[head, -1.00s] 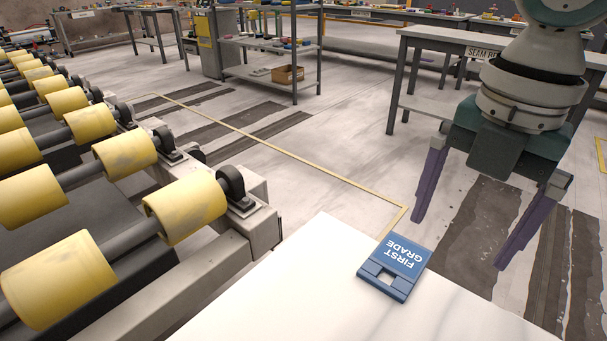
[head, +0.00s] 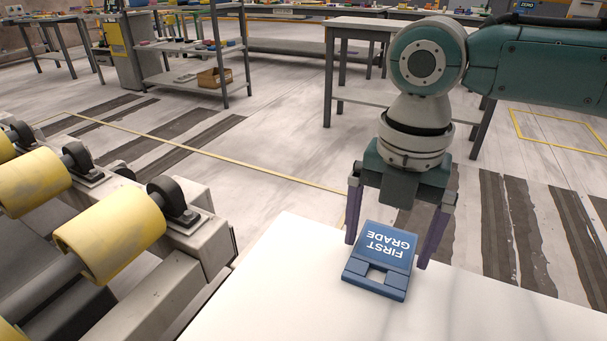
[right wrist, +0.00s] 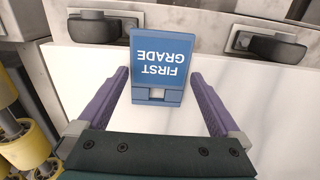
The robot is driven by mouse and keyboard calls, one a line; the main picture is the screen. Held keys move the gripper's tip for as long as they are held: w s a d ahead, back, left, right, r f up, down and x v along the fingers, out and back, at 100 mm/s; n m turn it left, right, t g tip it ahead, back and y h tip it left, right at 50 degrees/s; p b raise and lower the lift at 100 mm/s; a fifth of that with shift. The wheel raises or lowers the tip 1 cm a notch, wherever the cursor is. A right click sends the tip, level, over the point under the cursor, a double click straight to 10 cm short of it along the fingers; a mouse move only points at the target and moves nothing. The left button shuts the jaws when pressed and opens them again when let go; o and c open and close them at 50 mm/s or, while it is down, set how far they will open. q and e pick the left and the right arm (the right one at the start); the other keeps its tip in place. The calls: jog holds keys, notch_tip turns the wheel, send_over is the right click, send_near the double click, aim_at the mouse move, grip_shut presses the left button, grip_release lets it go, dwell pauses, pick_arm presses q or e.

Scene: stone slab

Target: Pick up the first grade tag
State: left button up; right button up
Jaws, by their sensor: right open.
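The blue first grade tag (head: 385,250) lies on the white stone slab (head: 300,290), near its far edge. Its white lettering reads upside down, and a square cutout is at its near end. My right gripper (head: 385,250) is open, with its purple fingers on either side of the tag in the head view. In the right wrist view the tag (right wrist: 160,68) sits between and slightly beyond the open fingers (right wrist: 161,78), with a gap on each side. I cannot tell the exact height of the fingertips above the slab. My left gripper is not in view.
A roller conveyor with yellow rollers (head: 112,220) stands left of the slab. Behind are a grey shelf unit (head: 195,78) with a cardboard box (head: 214,77) and a grey table (head: 352,30). The slab around the tag is clear.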

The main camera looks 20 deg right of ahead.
jog(key=shift+f, duration=0.35)
jog(key=shift+w, duration=0.1)
jog(key=c, duration=1)
jog(key=shift+r, duration=0.1)
